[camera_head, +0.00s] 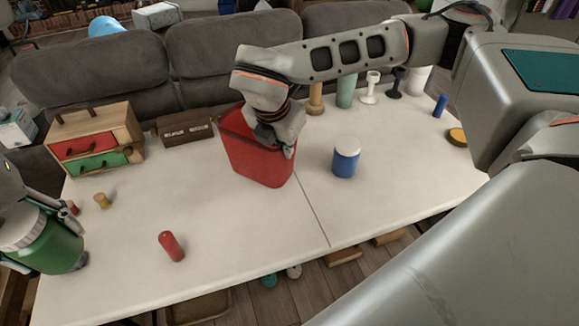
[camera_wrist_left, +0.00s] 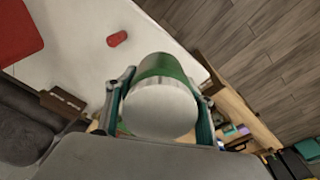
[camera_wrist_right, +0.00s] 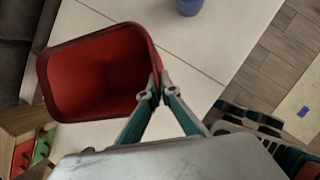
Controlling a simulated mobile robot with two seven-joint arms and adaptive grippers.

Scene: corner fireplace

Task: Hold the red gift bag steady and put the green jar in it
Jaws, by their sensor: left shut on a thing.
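The red gift bag (camera_head: 255,155) stands upright and open-topped near the table's middle; its empty inside shows in the right wrist view (camera_wrist_right: 100,75). My right gripper (camera_wrist_right: 158,80) is at the bag's rim, its fingertips close together and shut on the wall. In the head view my right wrist hides part of the bag's top. The green jar (camera_head: 52,248) with a white lid is at the far left, over the table's left end. My left gripper (camera_wrist_left: 160,85) is shut around the jar, one finger on each side, apart from the bag.
A red cylinder (camera_head: 171,246) lies on the white table (camera_head: 215,270) between jar and bag. A blue jar (camera_head: 346,158) stands right of the bag. A wooden drawer box (camera_head: 95,140) and brown case (camera_head: 185,127) are behind left. Small items stand along the back right.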

